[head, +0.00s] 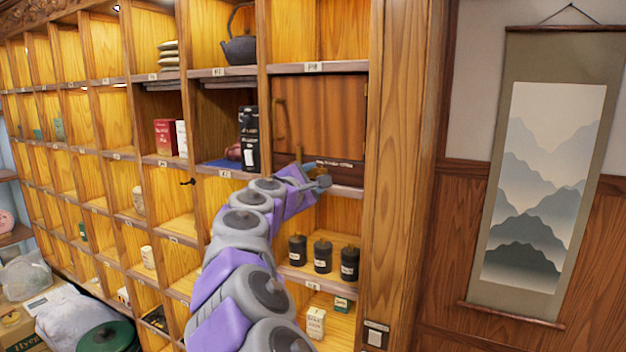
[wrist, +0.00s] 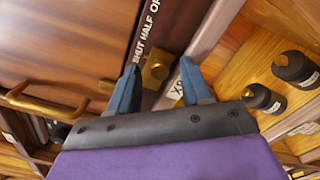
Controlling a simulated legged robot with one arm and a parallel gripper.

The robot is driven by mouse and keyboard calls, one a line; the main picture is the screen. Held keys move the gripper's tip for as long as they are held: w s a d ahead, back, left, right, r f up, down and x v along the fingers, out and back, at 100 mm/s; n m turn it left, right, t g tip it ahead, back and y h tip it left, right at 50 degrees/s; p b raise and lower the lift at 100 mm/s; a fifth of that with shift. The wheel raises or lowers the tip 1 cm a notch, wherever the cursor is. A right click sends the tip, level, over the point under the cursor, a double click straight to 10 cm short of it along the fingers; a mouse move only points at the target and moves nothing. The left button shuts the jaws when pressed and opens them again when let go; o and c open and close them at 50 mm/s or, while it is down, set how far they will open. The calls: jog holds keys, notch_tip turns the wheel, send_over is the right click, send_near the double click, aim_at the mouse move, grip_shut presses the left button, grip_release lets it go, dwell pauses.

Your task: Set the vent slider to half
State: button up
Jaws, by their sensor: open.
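The vent slider's brass knob (wrist: 157,69) shows in the wrist view, beside the SHUT end of a dark strip (wrist: 146,28) with white lettering. I read SHUT, HALF and part of a third word there. In the head view the lettered strip (head: 341,163) runs along the bottom of a closed wooden cabinet door (head: 325,112). My gripper (wrist: 159,76) is open, with one blue-grey finger on each side of the knob. I cannot tell whether either finger touches it. In the head view my gripper (head: 322,184) is at the strip's left end and partly hides it.
The door has a curved brass handle (wrist: 45,103). Below the slider, a shelf holds black canisters (head: 322,256). Black boxes (head: 249,138) stand in the cubby to the left. A wooden post (head: 391,190) is to the right, with a hanging scroll (head: 540,190) beyond.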

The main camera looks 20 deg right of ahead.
grip_shut()
dwell(0.3)
jog(key=shift+s, duration=0.1)
jog(key=shift+s+d, duration=0.9)
jog(key=shift+s, duration=0.25)
grip_release()
jog(key=shift+w, duration=0.1)
